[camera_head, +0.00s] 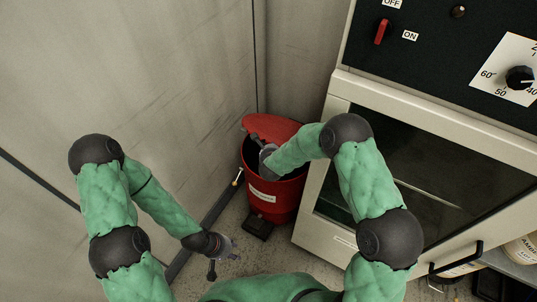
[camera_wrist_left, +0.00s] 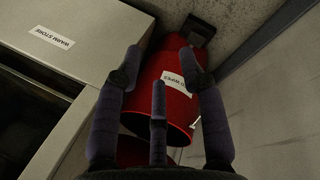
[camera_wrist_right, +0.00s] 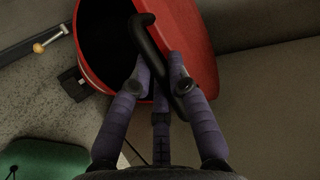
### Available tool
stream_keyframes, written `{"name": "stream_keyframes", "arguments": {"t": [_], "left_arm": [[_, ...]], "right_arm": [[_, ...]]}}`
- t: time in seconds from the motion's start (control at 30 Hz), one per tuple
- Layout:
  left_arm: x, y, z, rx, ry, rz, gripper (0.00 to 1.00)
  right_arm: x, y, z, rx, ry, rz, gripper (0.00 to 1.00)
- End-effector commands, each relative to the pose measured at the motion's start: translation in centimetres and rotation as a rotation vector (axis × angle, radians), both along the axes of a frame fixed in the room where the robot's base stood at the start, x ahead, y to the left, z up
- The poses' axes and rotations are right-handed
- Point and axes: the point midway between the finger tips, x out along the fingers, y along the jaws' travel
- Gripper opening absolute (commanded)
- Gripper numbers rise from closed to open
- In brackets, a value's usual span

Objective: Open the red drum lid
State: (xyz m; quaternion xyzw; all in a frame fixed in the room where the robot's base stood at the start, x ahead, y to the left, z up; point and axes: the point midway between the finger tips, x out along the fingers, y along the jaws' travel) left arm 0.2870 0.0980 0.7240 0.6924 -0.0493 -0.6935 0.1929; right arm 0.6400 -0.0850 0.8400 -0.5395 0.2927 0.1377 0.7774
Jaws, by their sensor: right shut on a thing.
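The red drum (camera_head: 280,195) stands on the floor in the corner, with a white label on its front. Its red lid (camera_head: 280,128) is tilted up at the back, and the drum's dark inside shows in the right wrist view (camera_wrist_right: 98,35). My right gripper (camera_wrist_right: 162,68) is shut on the lid's black handle (camera_wrist_right: 145,32). In the head view the right gripper (camera_head: 262,150) is partly hidden by its own arm. My left gripper (camera_head: 224,254) is open and empty, low in front of the drum. The drum's labelled side (camera_wrist_left: 165,95) shows between its spread fingers.
A cream cabinet (camera_head: 318,195) with a dark glass door stands right of the drum, close to it. Grey wall panels rise to the left and behind. A black pedal (camera_head: 257,227) juts out at the drum's foot. A yellow-tipped rod (camera_head: 237,180) is left of it.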

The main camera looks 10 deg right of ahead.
Motion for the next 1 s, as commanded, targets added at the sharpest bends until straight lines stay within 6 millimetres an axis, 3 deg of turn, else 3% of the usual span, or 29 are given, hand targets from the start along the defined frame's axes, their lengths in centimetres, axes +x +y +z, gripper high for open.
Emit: {"name": "stream_keyframes", "arguments": {"t": [0.03, 0.23, 0.77, 0.9, 1.0], "left_arm": [[0.0, 0.0, 0.5, 0.000, 0.000, 0.000, 0.40], [0.0, 0.0, 1.0, 0.000, 0.000, 0.000, 0.40], [0.0, 0.0, 1.1, 0.000, 0.000, 0.000, 0.40], [-0.1, 0.1, 0.9, 0.003, 0.012, 0.008, 0.03], [-0.4, 0.2, 0.3, 0.010, 0.063, 0.038, 0.00]], "right_arm": [[0.5, -0.3, 1.0, 0.000, -0.007, -0.004, 0.00], [1.2, -0.8, 2.2, -0.002, -0.007, -0.003, 0.00], [1.5, -1.0, 2.6, -0.002, -0.008, -0.003, 0.00], [1.5, -1.0, 2.6, -0.002, -0.007, -0.003, 0.00], [1.5, -1.0, 2.6, -0.002, -0.007, -0.003, 0.00]]}}
